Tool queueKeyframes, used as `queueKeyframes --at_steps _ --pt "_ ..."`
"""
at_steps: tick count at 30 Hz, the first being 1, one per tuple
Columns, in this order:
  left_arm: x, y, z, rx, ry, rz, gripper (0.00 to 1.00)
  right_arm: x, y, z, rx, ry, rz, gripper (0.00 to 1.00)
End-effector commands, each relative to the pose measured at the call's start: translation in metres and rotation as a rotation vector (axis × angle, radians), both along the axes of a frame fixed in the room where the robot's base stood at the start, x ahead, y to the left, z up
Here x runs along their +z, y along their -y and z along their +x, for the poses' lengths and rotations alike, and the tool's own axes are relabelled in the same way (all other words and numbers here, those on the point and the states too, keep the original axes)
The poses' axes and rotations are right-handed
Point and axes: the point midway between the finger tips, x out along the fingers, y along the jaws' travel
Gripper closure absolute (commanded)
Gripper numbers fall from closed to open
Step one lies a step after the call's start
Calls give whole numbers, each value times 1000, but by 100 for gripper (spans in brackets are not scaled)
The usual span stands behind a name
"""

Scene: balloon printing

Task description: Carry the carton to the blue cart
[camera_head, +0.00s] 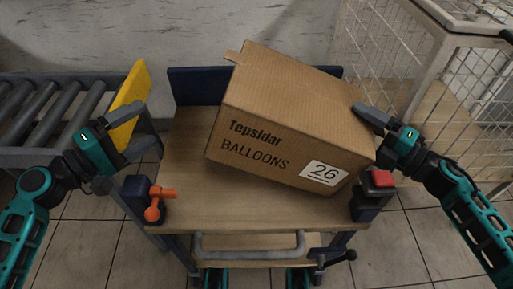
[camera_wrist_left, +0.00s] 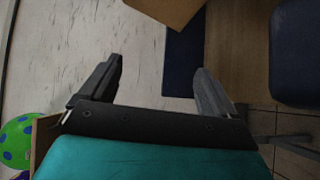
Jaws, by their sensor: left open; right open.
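The brown carton (camera_head: 290,120), printed "Tepsidar BALLOONS 26", is on the wooden top of the cart (camera_head: 185,205) with dark blue panels, turned askew and toward the right side. Its corner also shows at the top of the left wrist view (camera_wrist_left: 168,8). My left gripper (camera_head: 151,127) is open and empty, left of the carton and clear of it. Its two fingers (camera_wrist_left: 156,75) stand apart in the left wrist view. My right gripper (camera_head: 368,130) is open at the carton's right end, one finger close to its upper right edge; I cannot tell whether it touches.
A roller conveyor (camera_head: 50,115) with a yellow plate (camera_head: 130,100) lies left. A white mesh cage (camera_head: 440,85) stands right. The cart has a grey front handle (camera_head: 248,252), an orange knob (camera_head: 153,205) and a red block (camera_head: 381,178). Its left top is bare. A green balloon (camera_wrist_left: 18,140) shows.

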Motion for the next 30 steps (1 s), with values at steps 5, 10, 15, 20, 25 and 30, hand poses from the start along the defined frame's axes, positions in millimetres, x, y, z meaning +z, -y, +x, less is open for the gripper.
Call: queueKeyframes --at_steps 5,10,15,20,25,30 --pt "0 0 0 0 0 0 10 -7 16 -16 2 -10 -6 7" --pt "0 0 0 0 0 0 10 -5 21 -20 0 -7 -3 7" --pt "0 0 0 0 0 0 10 -4 21 -19 0 -4 -2 7" --pt "-1 0 0 0 0 0 10 -3 24 -20 -2 -4 -1 7" --pt "-2 0 0 0 0 0 10 -3 36 -24 -2 -3 -2 7" --pt "-3 0 0 0 0 0 10 -2 49 -28 -1 -1 -1 7"
